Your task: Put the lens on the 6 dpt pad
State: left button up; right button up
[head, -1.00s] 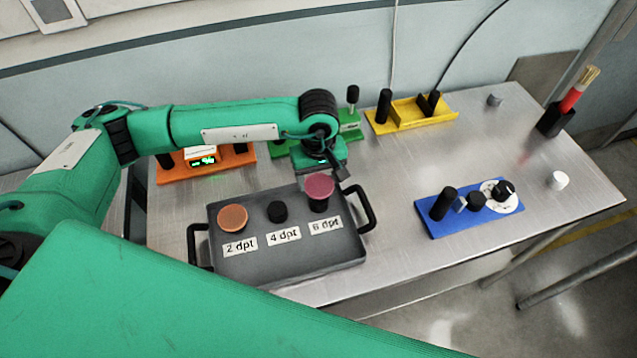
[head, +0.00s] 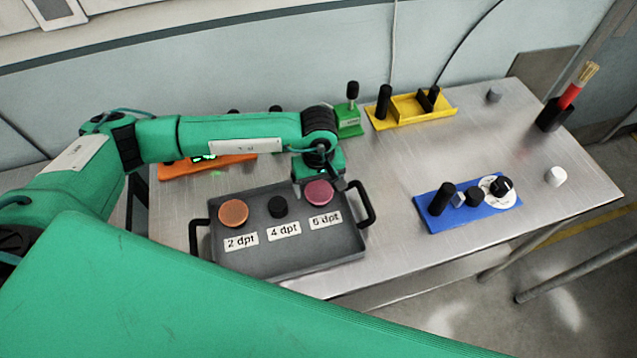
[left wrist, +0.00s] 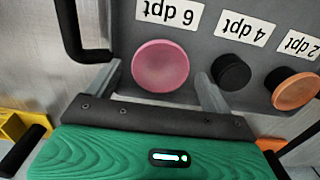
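The pink lens (head: 319,193) lies flat at the 6 dpt place of the dark grey tray (head: 290,257), just behind the "6 dpt" label (head: 325,221). It hides the pad under it. In the left wrist view the pink lens (left wrist: 160,66) sits between the two fingers, with a gap on each side. My left gripper (left wrist: 160,88) is open around the lens. In the head view my left gripper (head: 330,186) is at the lens's back edge. My right gripper is not in view.
An orange lens (head: 233,213) covers the 2 dpt place; the black 4 dpt pad (head: 278,207) is bare. The tray has black side handles (head: 366,203). A blue module (head: 468,206) stands to the right, a yellow one (head: 412,108) and a green one (head: 348,119) behind.

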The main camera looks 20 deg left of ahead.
aim_at(318, 190)
pick_arm(q)
jog(key=shift+r, duration=0.45)
notch_tip(318, 190, up, 11)
jog(key=b, duration=0.4)
jog(key=shift+r, duration=0.2)
